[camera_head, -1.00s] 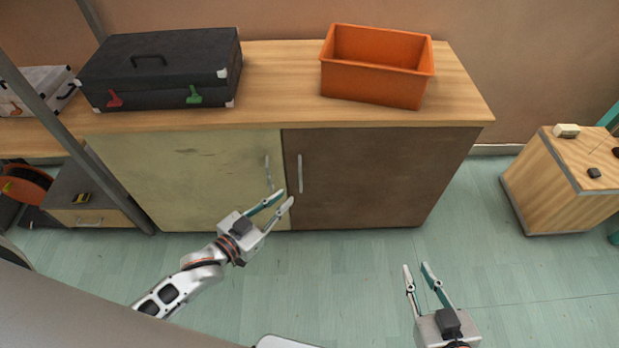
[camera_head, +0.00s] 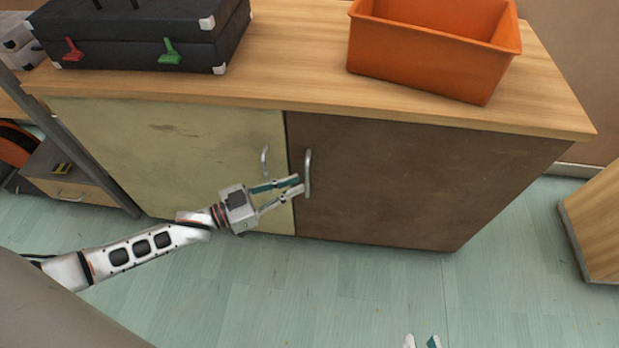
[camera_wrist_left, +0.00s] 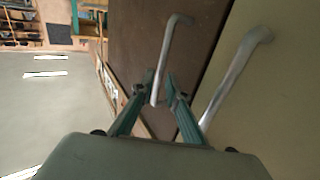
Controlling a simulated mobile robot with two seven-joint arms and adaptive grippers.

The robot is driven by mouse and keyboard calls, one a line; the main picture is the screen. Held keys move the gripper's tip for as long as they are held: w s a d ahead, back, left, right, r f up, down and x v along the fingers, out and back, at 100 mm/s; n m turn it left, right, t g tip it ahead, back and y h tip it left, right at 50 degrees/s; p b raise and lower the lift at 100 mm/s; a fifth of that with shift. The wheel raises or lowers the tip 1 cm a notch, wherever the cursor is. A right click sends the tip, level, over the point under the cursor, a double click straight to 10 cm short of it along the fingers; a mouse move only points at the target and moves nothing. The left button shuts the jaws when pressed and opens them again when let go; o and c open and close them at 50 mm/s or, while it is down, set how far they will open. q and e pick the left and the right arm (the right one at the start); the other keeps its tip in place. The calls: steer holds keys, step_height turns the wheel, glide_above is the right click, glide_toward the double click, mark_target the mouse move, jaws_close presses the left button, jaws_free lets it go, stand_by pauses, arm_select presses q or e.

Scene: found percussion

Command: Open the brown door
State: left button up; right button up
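The brown door (camera_head: 400,185) is the right door of the cabinet and looks closed. Its metal handle (camera_head: 308,172) stands upright near the door's left edge. My left gripper (camera_head: 299,187) is open, with its fingertips at the lower part of this handle. In the left wrist view the brown door's handle (camera_wrist_left: 170,55) reaches down between the open fingers (camera_wrist_left: 160,88); I cannot tell if they touch it.
The cream door (camera_head: 180,150) with its own handle (camera_head: 265,160) is just left of the brown door. A black case (camera_head: 140,35) and an orange bin (camera_head: 430,50) stand on the cabinet top. A wooden box (camera_head: 595,225) stands at right. The floor before the brown door is clear.

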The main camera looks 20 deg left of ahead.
mark_target(306, 182)
arm_select(q)
steer(key=shift+b+x, duration=0.35)
steer(key=shift+x, duration=1.95)
steer(key=shift+f, duration=0.1)
jaws_close()
steer(key=shift+s+d, duration=0.1)
